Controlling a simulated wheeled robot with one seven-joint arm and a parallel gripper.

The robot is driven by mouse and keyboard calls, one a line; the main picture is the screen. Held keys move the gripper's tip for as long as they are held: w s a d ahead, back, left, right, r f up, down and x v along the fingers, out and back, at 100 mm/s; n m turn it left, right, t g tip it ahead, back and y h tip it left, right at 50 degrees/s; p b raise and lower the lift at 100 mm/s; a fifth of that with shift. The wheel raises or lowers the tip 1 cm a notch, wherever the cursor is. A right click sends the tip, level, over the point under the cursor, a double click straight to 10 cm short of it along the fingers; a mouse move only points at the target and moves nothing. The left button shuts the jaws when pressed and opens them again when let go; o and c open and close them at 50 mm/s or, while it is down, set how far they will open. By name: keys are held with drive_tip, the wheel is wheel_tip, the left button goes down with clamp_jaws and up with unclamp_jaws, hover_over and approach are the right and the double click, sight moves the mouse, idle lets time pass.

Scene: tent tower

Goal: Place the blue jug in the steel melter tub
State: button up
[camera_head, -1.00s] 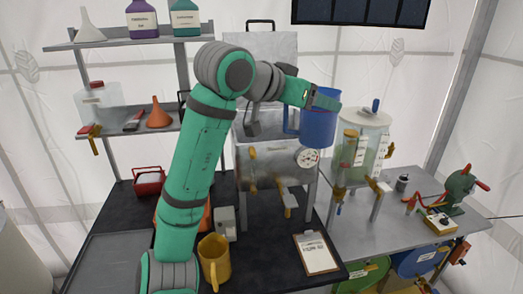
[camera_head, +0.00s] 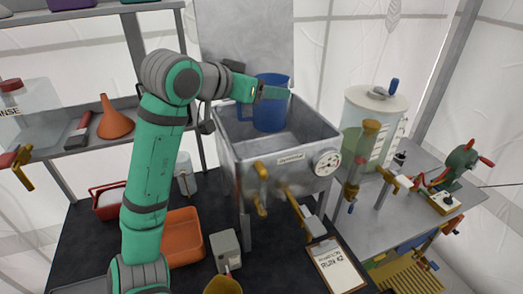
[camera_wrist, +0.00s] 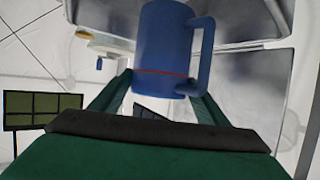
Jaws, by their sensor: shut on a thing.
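The blue jug (camera_head: 268,108) is upright, with its lower part inside the open top of the steel melter tub (camera_head: 285,166), towards the back. I cannot tell whether its base touches the tub floor. My gripper (camera_head: 272,93) is shut on the jug, its fingers around the body. In the wrist view the jug (camera_wrist: 165,55) stands between the two fingers (camera_wrist: 160,90), with its handle to the right. The tub has a round dial and brass taps on its front.
A clear tank (camera_head: 372,125) with a white lid stands right of the tub. A clipboard (camera_head: 336,265), a grey box (camera_head: 227,250) and an orange bin (camera_head: 181,237) lie in front. A shelf with an orange funnel (camera_head: 115,119) is at left.

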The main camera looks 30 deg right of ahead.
sight(259, 125)
wheel_tip(259, 125, down, 6)
drive_tip(key=shift+s+d+r, duration=0.1)
drive_tip(key=shift+d+f, duration=0.1)
drive_tip(key=shift+f, duration=1.95)
drive_tip(key=shift+f, duration=0.6)
drive_tip(key=o, duration=1.6)
drive_tip(key=shift+r, duration=0.5)
drive_tip(key=v, duration=1.2)
drive_tip(key=shift+r, duration=0.1)
drive_tip(key=shift+a, duration=0.25)
